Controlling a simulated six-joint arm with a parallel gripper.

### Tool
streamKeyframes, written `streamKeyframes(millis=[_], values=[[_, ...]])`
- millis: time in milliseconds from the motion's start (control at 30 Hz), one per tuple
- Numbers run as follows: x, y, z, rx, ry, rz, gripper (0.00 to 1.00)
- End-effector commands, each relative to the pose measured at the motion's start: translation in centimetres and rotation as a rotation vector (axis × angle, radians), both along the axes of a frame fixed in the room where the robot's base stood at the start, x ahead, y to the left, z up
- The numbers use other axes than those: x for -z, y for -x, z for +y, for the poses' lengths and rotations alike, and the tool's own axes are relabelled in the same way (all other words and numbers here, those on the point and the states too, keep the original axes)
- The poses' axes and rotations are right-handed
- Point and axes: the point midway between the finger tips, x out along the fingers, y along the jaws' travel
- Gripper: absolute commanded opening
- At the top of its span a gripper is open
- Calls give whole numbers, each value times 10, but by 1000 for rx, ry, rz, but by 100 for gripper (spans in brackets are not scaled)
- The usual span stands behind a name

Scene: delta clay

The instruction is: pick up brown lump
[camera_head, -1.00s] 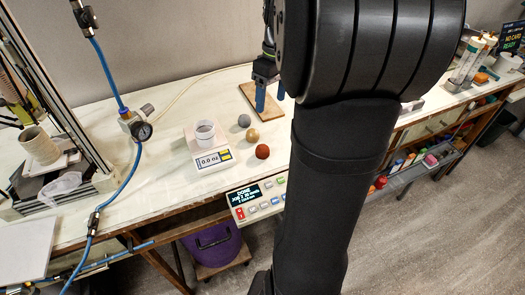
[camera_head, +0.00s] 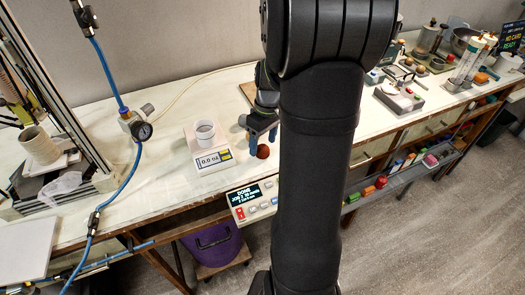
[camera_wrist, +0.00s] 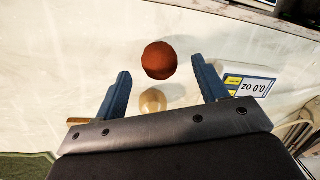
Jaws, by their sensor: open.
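The brown lump (camera_head: 263,151), round and reddish brown, rests on the pale bench top to the right of the scale. My gripper (camera_head: 263,142) points down over the lump, its blue fingers open and empty. In the wrist view the brown lump (camera_wrist: 159,60) appears level with and just past the gap between the fingertips of my gripper (camera_wrist: 161,68). I cannot tell how high the tips are above it. A tan lump (camera_wrist: 153,100) shows between the fingers, nearer the palm. The grey lump is hidden.
A control panel (camera_head: 255,198) with a lit display is at the bench's front edge. A wooden board (camera_head: 249,92) lies behind. Open bench lies further left.

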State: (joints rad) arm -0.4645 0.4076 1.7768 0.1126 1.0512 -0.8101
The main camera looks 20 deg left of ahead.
Motion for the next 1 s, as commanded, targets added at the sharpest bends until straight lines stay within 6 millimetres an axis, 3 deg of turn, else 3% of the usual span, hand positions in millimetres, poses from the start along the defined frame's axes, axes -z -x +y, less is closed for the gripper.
streamKeyframes(millis=[133, 400, 467, 667, 1000], values=[[18, 2, 1, 1, 1, 0, 66], [22, 3, 1, 0, 0, -2, 66], [22, 3, 1, 0, 0, -2, 58], [22, 3, 1, 0, 0, -2, 19], [19, 2, 1, 0, -1, -4, 16]])
